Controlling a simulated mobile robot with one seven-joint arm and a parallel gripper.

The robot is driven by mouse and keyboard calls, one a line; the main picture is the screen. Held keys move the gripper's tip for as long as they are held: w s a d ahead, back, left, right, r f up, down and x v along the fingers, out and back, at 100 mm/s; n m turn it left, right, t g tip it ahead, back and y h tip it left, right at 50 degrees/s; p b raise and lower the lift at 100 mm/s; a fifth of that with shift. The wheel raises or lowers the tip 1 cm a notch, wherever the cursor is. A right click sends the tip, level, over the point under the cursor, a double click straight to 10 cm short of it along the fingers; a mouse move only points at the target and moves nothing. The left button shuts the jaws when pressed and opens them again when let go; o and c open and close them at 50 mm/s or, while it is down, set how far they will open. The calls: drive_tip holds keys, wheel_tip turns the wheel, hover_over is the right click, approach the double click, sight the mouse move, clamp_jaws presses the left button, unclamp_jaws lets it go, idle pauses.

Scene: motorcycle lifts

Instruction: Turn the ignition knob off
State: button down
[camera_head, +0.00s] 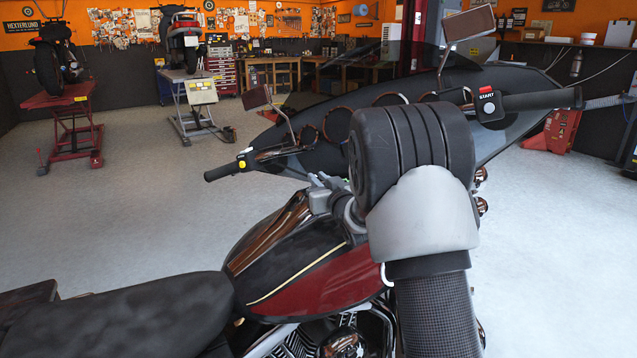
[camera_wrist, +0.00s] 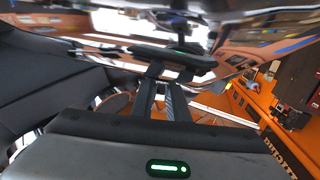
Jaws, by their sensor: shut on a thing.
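The motorcycle (camera_head: 330,265) stands in front of me with its dark and red tank, handlebars and gauges in the head view. I cannot tell the knob's angle. The red START switch (camera_head: 486,89) is on the right handlebar, apart from my gripper.
A mirror (camera_head: 469,23) and the windshield rise close to my arm. The left handlebar grip (camera_head: 222,171) sticks out to the left. Other motorcycles stand on a red lift (camera_head: 68,98) and a grey lift at the back left. The floor on the left is open.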

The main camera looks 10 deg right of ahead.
drive_tip(key=shift+d+r+n+g+y+p, duration=0.15)
drive_tip(key=shift+n+g+y+p, duration=0.35)
drive_tip(key=shift+n+y+p, duration=0.9)
drive_tip(key=shift+y+b, duration=0.5)
drive_tip(key=shift+b, duration=0.1)
drive_tip(key=c, duration=1.7)
unclamp_jaws()
drive_tip(key=p+v, duration=0.2)
drive_tip(key=v, duration=1.5)
drive_tip(key=shift+s, duration=0.1)
